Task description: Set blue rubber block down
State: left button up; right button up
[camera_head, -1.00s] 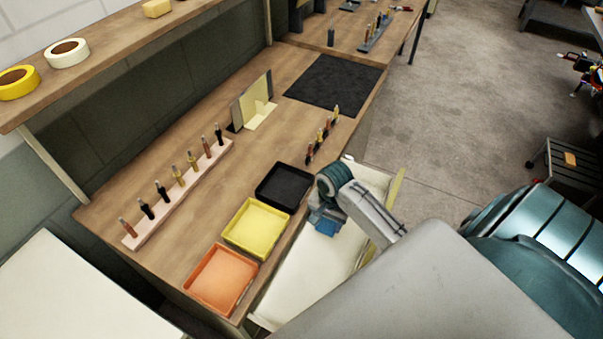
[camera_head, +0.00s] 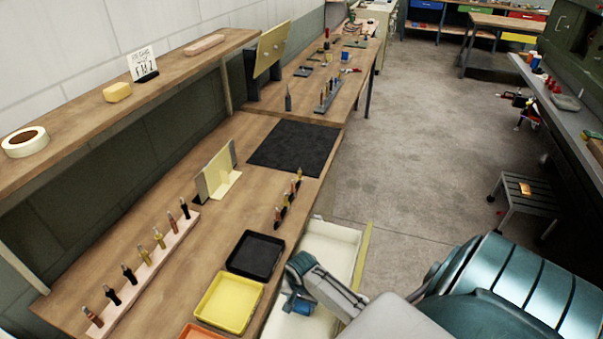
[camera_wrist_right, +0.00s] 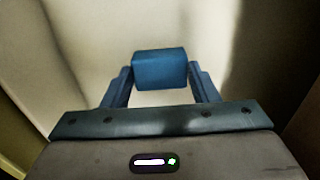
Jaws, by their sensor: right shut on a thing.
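The blue rubber block (camera_wrist_right: 160,69) is between the two fingers of my right gripper (camera_wrist_right: 160,80) in the right wrist view. The gripper is shut on it. Beyond the block is a pale cream surface, and I cannot tell how far off it is. In the head view my right gripper (camera_head: 297,303) is low in the picture, over the cream-coloured open drawer or bin (camera_head: 333,240) at the bench's right edge. The block there is small and hard to separate from the gripper. My left gripper is not in view.
A black tray (camera_head: 256,254), a yellow tray (camera_head: 229,302) and an orange tray (camera_head: 203,331) line the bench edge. A black mat (camera_head: 295,147) lies farther back. A rack of tools (camera_head: 145,270) stands on the left. A small stool (camera_head: 527,195) is on the floor at right.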

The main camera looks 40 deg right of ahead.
aim_at(301, 305)
jog(key=o, duration=0.9)
jog(key=shift+f, duration=0.1)
notch_tip(301, 305, up, 12)
jog(key=shift+d+r+b, duration=0.1)
jog(key=shift+b, duration=0.7)
